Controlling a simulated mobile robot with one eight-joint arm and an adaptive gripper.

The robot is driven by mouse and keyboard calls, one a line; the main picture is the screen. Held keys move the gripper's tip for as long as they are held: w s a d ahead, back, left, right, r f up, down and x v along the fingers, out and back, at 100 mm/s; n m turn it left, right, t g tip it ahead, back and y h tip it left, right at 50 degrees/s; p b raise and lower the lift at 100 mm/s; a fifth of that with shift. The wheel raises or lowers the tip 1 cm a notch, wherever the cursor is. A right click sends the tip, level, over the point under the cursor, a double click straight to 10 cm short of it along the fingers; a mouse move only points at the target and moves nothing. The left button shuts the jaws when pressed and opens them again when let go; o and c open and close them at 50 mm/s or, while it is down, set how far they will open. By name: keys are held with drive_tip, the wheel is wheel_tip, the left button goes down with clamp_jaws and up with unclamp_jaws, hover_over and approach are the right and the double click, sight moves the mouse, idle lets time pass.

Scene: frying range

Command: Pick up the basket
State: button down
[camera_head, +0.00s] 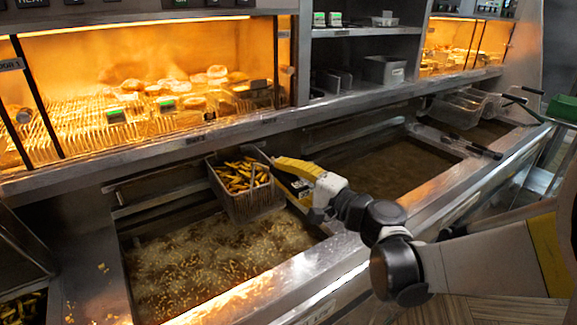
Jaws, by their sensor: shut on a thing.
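A wire fry basket (262,207) full of golden fries (243,176) hangs above the left oil vat (185,270), close to the vat's back right side. The basket looks about level. My gripper (276,172) is at the basket's right side and is shut on its handle (255,153). The fingertips are small and partly hidden by the yellow part and the basket's edge. My arm reaches in from the lower right, over the front edge of the fryer.
Oil in the left vat bubbles below the basket. A second vat (375,160) lies to the right, with an empty-looking basket (455,110) beyond it. A lit warming shelf (90,140) with food runs along the back. A steel ledge (330,115) overhangs the vats.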

drive_tip(key=s+a+p, duration=0.2)
drive_tip(key=s+a, duration=0.7)
drive_tip(key=s, duration=0.2)
drive_tip(key=shift+s+r, duration=0.2)
drive_tip(key=shift+s, duration=0.05)
